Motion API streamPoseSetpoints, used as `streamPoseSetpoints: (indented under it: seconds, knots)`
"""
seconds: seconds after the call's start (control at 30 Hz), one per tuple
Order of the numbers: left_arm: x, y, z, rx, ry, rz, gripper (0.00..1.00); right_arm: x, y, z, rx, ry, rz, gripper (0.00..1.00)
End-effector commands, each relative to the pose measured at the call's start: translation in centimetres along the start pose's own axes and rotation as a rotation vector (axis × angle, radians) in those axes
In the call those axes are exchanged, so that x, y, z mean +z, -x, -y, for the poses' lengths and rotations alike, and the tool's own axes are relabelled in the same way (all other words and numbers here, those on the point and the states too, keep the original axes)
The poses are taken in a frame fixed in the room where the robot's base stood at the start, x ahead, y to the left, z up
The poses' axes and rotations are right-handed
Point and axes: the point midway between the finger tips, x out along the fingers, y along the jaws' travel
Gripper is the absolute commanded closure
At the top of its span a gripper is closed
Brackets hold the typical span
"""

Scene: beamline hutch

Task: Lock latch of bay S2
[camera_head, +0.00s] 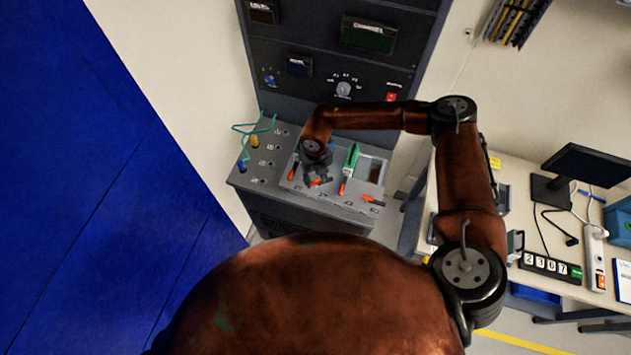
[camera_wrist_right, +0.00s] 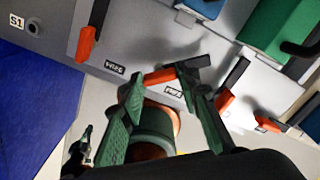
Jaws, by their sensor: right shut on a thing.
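A grey console top holds a row of bays, each with an orange-tipped black latch lever along the front. My right gripper (camera_head: 317,178) is over the front left of this row, shut on an orange latch handle (camera_wrist_right: 158,77). Its handle lies sideways between the fingertips in the right wrist view, with its black lever part (camera_wrist_right: 192,63) to the right. Another orange latch (camera_head: 292,172) is just left, and one (camera_head: 342,188) is just right by the green module (camera_head: 351,158). The small bay labels are too blurred to identify S2 surely. My left gripper is out of view.
A rightmost orange latch (camera_head: 373,200) lies sideways. A green cable (camera_head: 250,128) and plugs stand at the console's left. The dark upright panel (camera_head: 330,70) rises behind. A desk with a monitor (camera_head: 590,165) is at right, a blue wall (camera_head: 90,190) at left.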

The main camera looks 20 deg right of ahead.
Motion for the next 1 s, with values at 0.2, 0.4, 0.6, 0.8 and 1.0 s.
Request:
streamPoseSetpoints:
  seconds: [0.2, 0.4, 0.6, 0.8, 1.0]
  knots:
    - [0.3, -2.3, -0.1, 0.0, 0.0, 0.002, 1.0, 0.1, -0.4, 0.1, -0.001, 0.205, 0.001, 0.94]
    - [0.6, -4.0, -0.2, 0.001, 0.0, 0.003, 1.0, 0.1, -0.4, 0.1, -0.002, 0.394, 0.001, 0.94]
    - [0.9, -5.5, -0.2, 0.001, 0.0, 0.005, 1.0, 0.1, -0.3, 0.1, -0.003, 0.566, 0.001, 0.94]
    - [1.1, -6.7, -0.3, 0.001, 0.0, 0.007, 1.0, 0.0, -0.3, 0.1, -0.002, 0.704, 0.0, 0.94]
    - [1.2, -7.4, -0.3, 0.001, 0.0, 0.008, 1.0, 0.1, -0.1, 0.1, -0.002, 0.793, 0.0, 0.94]
